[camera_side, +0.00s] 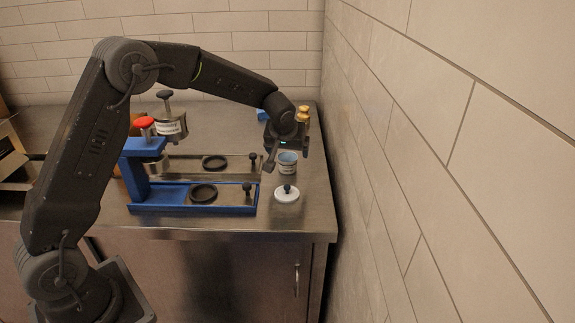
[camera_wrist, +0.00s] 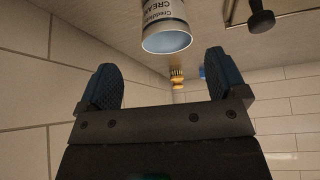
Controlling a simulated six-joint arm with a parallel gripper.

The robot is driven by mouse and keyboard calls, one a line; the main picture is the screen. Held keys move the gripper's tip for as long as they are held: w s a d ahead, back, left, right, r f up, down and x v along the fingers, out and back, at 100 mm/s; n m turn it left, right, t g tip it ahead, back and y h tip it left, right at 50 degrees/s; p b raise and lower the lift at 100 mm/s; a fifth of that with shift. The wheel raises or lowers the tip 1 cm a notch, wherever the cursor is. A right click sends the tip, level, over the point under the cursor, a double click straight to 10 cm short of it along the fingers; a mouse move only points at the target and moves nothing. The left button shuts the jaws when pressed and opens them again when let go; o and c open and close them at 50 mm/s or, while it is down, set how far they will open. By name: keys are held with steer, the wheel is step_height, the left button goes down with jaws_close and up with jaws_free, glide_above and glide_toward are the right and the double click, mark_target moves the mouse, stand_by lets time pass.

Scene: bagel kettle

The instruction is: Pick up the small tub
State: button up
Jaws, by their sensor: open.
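The small tub (camera_side: 287,163) is pale with dark lettering and a light-blue inside, and stands upright near the right end of the steel counter in the side view. In the wrist view the tub (camera_wrist: 165,14) appears upside down at the top, lettered "CREAM", with its blue opening visible. My gripper (camera_wrist: 160,80) is open, with its two dark fingers spread apart and nothing between them.
A brass-coloured object (camera_side: 303,115) stands behind my gripper. The tiled wall (camera_side: 400,190) is close on the right.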

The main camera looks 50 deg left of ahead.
mark_target(288, 158)
steer(key=shift+a+x, duration=0.2)
steer(key=shift+x, duration=1.45)
steer(key=shift+a+x, duration=0.15)
steer(key=shift+x, duration=1.5)
steer(key=shift+s+r, duration=0.1)
steer(key=shift+s, duration=0.05)
steer(key=shift+c, duration=0.5)
steer(key=c, duration=0.9)
